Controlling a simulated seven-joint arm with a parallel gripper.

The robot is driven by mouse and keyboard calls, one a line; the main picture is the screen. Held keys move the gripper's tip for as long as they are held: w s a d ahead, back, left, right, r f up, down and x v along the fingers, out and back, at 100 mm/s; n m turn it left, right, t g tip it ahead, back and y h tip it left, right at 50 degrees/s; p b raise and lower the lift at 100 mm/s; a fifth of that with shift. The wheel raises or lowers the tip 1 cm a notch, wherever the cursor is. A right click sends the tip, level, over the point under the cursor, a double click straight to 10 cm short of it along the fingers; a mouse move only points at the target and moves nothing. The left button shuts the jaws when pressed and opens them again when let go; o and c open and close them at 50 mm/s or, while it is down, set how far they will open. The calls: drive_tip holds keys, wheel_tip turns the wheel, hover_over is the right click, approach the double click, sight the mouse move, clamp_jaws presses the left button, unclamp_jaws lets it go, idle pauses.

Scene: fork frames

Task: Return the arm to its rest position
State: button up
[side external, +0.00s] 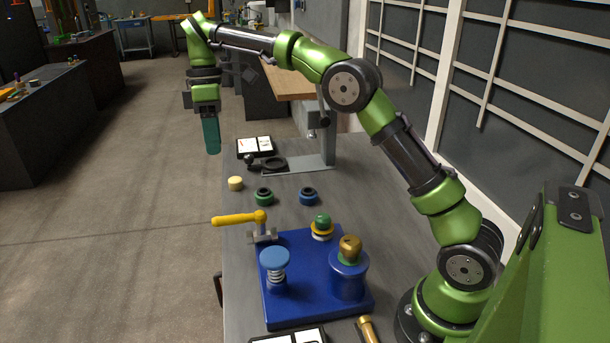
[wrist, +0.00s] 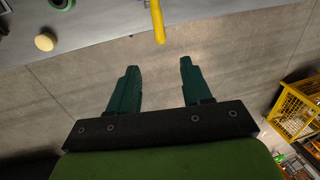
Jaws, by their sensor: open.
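My gripper (side external: 212,148) hangs at the end of my green and black arm, fingers pointing down, out past the left edge of the grey table (side external: 235,290). In the wrist view my gripper (wrist: 157,82) shows two teal fingers spread apart with bare floor between them. It is open and holds nothing. My arm reaches from its base at the lower right, up and over to the left, above the table's far part.
A blue fixture (side external: 305,312) stands on the table with a yellow-handled lever (side external: 238,219) sticking out left. A cream disc (side external: 235,183), green ring (side external: 264,197) and blue ring (side external: 308,196) lie beyond it. A grey stand (side external: 328,140) rises behind. A yellow crate (wrist: 300,108) is on the floor.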

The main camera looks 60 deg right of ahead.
drive_tip(key=s+f+m+t, duration=0.2)
drive_tip(key=s+m+t, duration=0.6)
drive_tip(key=s, duration=1.8)
drive_tip(key=m, duration=0.5)
drive_tip(key=shift+s+t, duration=0.25)
drive_tip(key=shift+t, duration=0.15)
